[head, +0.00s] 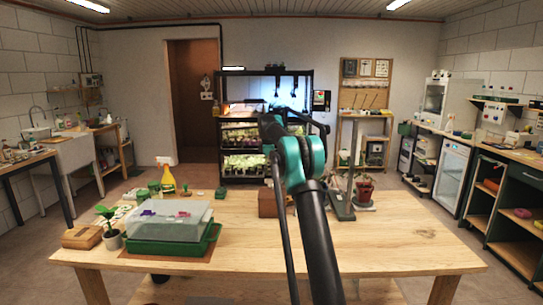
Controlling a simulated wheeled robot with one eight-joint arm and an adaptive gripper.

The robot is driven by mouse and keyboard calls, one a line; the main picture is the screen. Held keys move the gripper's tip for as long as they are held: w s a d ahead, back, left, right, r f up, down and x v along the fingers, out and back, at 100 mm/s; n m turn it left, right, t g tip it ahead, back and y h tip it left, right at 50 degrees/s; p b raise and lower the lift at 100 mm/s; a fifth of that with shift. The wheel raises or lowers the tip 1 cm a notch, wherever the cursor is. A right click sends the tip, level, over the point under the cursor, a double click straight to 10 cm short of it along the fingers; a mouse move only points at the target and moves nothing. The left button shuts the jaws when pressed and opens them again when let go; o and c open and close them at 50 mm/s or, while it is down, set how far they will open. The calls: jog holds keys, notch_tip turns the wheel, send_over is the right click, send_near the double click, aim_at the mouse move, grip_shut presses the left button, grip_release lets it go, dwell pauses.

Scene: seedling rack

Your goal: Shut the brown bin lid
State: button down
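A brown box (267,204) stands on the wooden table (400,243), near its far edge, left of my arm. It may be the brown bin; my arm hides part of its right side, and I cannot tell whether its lid is open or shut. A second, lighter brown wooden box (82,237) lies at the table's left end and looks closed on top. My arm rises through the middle of the view, with its teal joints in front of the rack. My gripper cannot be made out beyond the arm.
A green tray (206,243) with a clear cover (168,222) stands on the left of the table, next to a potted seedling (108,228). A yellow bottle (168,181) stands behind. The table's right side is clear.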

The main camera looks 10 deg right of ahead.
jog(key=w+d+v, duration=0.1)
jog(key=w+v, duration=0.1)
jog(key=v, duration=0.6)
jog(key=s+a+m, duration=0.1)
jog(key=s+m, duration=0.3)
jog(key=s, duration=0.5)
jog(key=s+f+m, duration=0.4)
jog(key=s+f, duration=0.4)
jog(key=s, duration=0.9)
jog(key=s+a+f+m+t, duration=0.1)
jog(key=s+f+m, duration=0.2)
jog(key=s+f, duration=0.6)
jog(key=s+f+m+y, duration=0.1)
jog(key=s+f+m, duration=0.3)
jog(key=s, duration=2)
notch_tip(320, 180, down, 5)
jog(key=shift+s+a+m+t, duration=0.3)
jog(key=shift+t, duration=0.1)
